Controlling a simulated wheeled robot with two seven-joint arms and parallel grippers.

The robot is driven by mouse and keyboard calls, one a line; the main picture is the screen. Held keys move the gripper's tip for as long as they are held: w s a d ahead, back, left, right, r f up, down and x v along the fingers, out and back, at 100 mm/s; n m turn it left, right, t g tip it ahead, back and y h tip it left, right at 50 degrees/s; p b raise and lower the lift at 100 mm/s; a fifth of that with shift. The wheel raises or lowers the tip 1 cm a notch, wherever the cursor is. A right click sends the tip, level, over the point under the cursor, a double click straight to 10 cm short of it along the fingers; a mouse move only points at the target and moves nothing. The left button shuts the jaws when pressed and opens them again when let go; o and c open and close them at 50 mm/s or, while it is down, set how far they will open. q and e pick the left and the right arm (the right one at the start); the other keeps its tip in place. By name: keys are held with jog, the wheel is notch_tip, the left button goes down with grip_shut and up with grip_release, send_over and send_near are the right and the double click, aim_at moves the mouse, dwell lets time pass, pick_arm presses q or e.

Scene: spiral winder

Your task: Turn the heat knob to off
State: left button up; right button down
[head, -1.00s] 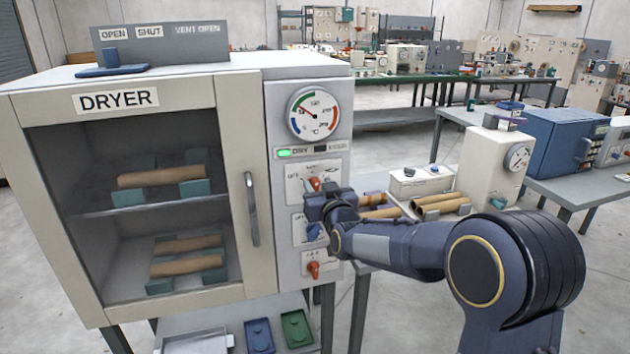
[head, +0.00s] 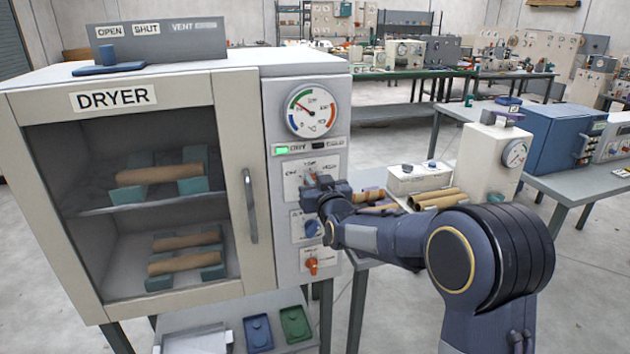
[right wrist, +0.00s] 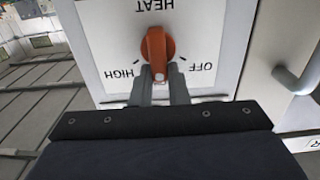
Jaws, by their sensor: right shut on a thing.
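The orange heat knob (right wrist: 157,50) sits on a white plate lettered HEAT, HIGH and OFF, which appears upside down in the right wrist view. The knob's grip stands about upright in that view, its lower end between the HIGH and OFF marks. My right gripper (right wrist: 160,88) is shut on the knob's lower end. In the head view, my right gripper (head: 314,190) is at the top knob plate (head: 292,172) of the dryer (head: 110,98) and hides most of that knob. My left gripper is not in view.
Below are a blue knob (head: 312,229) and another orange knob (head: 312,266). A round dial (head: 312,110) and a lit green lamp (head: 282,150) are above. The dryer's door handle (head: 251,207) is just left. A bench with cardboard tubes (head: 440,199) stands to the right.

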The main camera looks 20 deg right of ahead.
jog(key=shift+n, duration=0.3)
jog(key=shift+a+f+n+b, duration=0.25)
jog(key=shift+n+b, duration=0.65)
jog(key=shift+n, duration=0.95)
jog(key=shift+a+f+n+b, duration=0.15)
jog(key=shift+a+n+b, duration=0.5)
jog(key=shift+n, duration=1.25)
jog(key=shift+a+f+n+b, duration=0.1)
jog(key=shift+f+n+b, duration=0.1)
jog(key=shift+n+b, duration=1.3)
jog(key=shift+n+p, duration=0.35)
jog(key=shift+n, duration=0.2)
jog(key=c, duration=1.4)
grip_release()
jog(key=shift+s, duration=0.15)
